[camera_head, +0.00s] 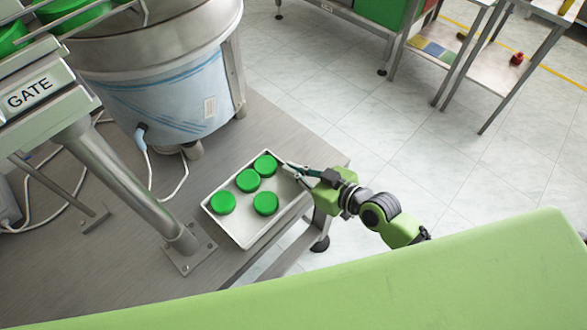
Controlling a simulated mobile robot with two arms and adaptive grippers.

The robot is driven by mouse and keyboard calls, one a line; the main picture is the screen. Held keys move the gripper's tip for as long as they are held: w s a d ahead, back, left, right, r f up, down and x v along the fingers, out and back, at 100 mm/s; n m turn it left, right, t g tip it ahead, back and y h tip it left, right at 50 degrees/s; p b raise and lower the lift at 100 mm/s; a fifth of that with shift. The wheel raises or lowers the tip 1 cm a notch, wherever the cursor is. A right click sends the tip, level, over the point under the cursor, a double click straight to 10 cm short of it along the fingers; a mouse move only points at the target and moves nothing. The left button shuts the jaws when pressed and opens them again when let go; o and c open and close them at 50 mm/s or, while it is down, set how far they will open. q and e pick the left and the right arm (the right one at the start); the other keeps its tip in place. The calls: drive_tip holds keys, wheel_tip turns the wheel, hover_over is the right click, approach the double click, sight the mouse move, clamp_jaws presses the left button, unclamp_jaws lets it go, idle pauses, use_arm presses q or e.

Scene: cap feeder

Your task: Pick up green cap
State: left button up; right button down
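Several round green caps lie in a shallow white tray (242,226) at the table's edge. One green cap (265,165) is at the tray's far end, with another cap (248,180) close beside it. Two more lie nearer, a left cap (222,203) and a right cap (265,203). My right gripper (289,170) comes in from the right, over the tray's far right edge. Its fingers point at the far cap and look apart, with nothing between them; a small gap to that cap shows. My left gripper is not in view.
A large metal bowl feeder (165,85) stands behind the tray. More green caps (65,12) sit up at the feeder. Bare table (110,270) lies at the front left.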

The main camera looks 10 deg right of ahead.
drive_tip(key=c, duration=2.3)
unclamp_jaws()
drive_tip(key=shift+f, duration=0.1)
drive_tip(key=shift+s+d+r, duration=0.2)
drive_tip(key=shift+s, duration=0.05)
drive_tip(key=v, duration=1.1)
drive_tip(key=shift+s+d+r, duration=0.1)
drive_tip(key=shift+s+d, duration=0.05)
